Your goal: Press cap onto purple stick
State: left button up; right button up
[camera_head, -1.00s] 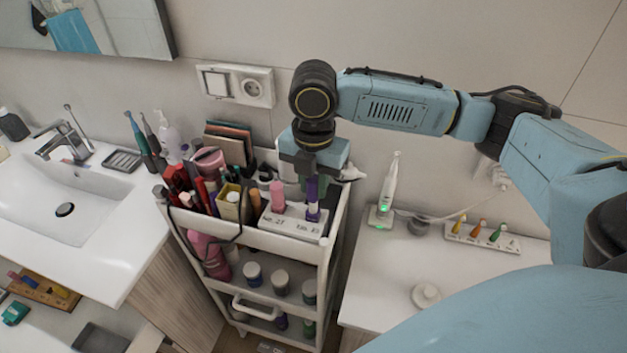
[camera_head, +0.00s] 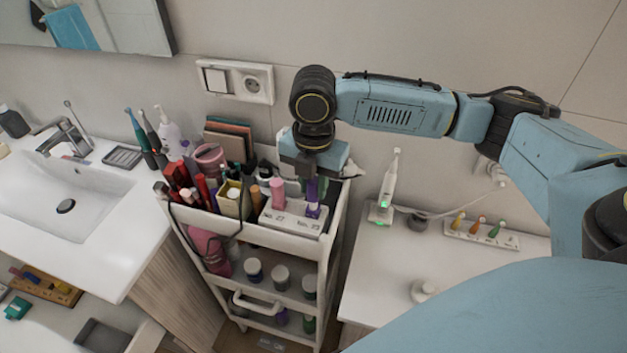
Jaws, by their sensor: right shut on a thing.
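The purple stick (camera_head: 313,211) stands upright in a white holder block (camera_head: 291,223) on the cart's top tier, at its right end. A pink stick (camera_head: 278,192) stands beside it on the left in the same block. My right gripper (camera_head: 311,187) points down just above the purple stick and is shut on the purple cap (camera_head: 311,189). The cap is at the stick's top; whether it is fully seated cannot be told. The finger tips are partly hidden behind the cap. My left gripper is not in view.
The white cart (camera_head: 270,240) holds a crowd of brushes and bottles left of the block. A sink (camera_head: 66,204) is at left. A counter (camera_head: 390,270) at right bears a toothbrush on its charger (camera_head: 383,200).

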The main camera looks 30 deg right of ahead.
jog(key=shift+f+p, duration=0.3)
jog(key=shift+f, duration=1.05)
dwell(1.1)
jog(key=o, duration=1)
jog(key=shift+o, duration=0.4)
jog(key=o, duration=0.4)
jog(key=shift+r, duration=0.1)
